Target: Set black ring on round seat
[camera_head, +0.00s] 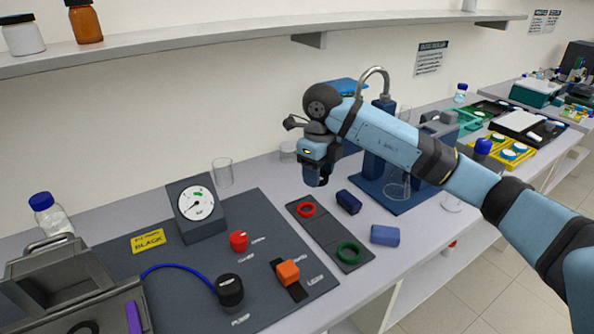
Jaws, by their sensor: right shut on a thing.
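My right gripper (317,180) points down above the back end of the dark ring tray (328,232). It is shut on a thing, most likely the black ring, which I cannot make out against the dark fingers. In the tray lie a red ring (307,210) and a green ring (350,251), with a bare place between them. At the bottom left is an open grey rig (62,285) with a dark round shape (82,327), likely the round seat, cut off by the frame edge. My left gripper is not in view.
On the dark mat stand a gauge (196,207), a red knob (238,241), a black knob (230,290) with a blue hose, and an orange switch (288,272). A yellow note (148,241) reads "BLACK". Blue blocks (385,235) lie right of the tray. A glass (222,172) stands behind.

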